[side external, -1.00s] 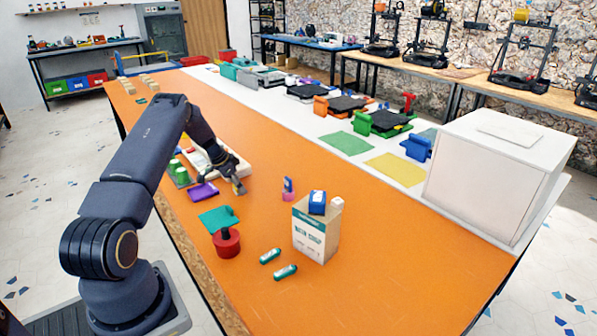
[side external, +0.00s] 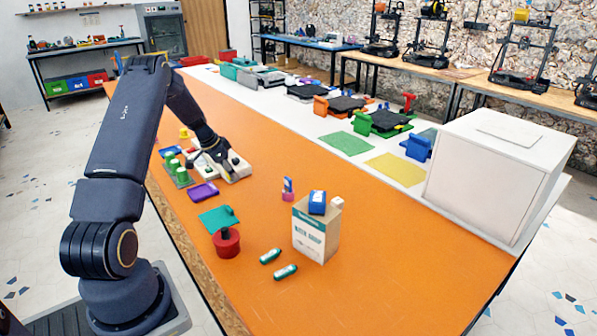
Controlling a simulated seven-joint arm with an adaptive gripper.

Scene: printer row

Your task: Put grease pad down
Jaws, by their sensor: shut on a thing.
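My gripper (side external: 231,171) is at the white tray (side external: 240,178), low over its front end, with its fingers pointing down. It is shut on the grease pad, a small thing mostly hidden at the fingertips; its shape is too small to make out. I cannot tell whether the pad touches the tray. My arm hides part of the tray's far side.
A purple pad (side external: 203,192) and a rack of green bottles (side external: 178,171) lie left of the tray. A teal pad (side external: 218,217), red pot (side external: 227,243), green tubes (side external: 285,272) and box (side external: 315,235) stand nearer. The orange table's (side external: 350,195) middle is mostly clear.

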